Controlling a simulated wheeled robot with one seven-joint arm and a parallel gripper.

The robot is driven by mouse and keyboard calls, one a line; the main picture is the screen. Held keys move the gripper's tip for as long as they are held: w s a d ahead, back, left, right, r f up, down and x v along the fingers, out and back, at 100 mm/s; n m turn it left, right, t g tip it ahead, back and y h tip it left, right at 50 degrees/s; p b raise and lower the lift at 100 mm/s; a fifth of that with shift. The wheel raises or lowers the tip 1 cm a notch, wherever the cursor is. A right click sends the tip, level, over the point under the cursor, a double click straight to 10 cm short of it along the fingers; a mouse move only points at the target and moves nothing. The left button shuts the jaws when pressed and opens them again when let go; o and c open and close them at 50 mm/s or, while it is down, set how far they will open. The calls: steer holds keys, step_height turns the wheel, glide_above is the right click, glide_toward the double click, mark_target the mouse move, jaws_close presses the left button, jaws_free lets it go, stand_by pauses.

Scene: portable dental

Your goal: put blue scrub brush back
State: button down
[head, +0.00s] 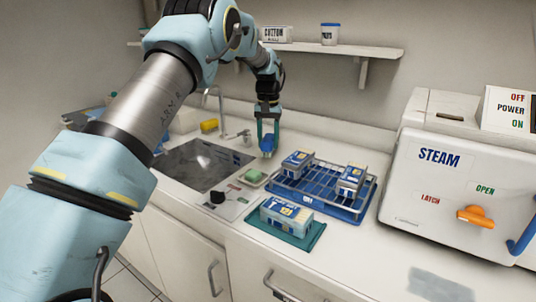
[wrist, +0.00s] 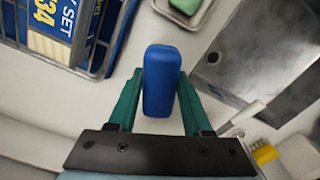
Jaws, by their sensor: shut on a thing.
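The blue scrub brush (head: 267,144) is between the green fingers of my gripper (head: 268,130), above the counter to the right of the sink. In the wrist view the brush (wrist: 161,80) is a rounded blue block standing out from between the fingertips of my gripper (wrist: 160,98). My gripper is shut on it. The brush's bristles are hidden in both views. I cannot tell exactly how far it is above the counter.
A metal sink (head: 203,166) is to the left. A soap dish with green soap (head: 253,175) sits near a blue rack (head: 325,205) of boxed sets. A boxed set (head: 287,215) lies on a green mat. The steam machine (head: 455,180) stands right.

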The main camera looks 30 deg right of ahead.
mark_target(268, 153)
steer(key=shift+f+p, duration=0.6)
steer(key=shift+f, duration=1.85)
steer(key=shift+c, duration=1.7)
jaws_free()
steer(key=shift+f, duration=0.1)
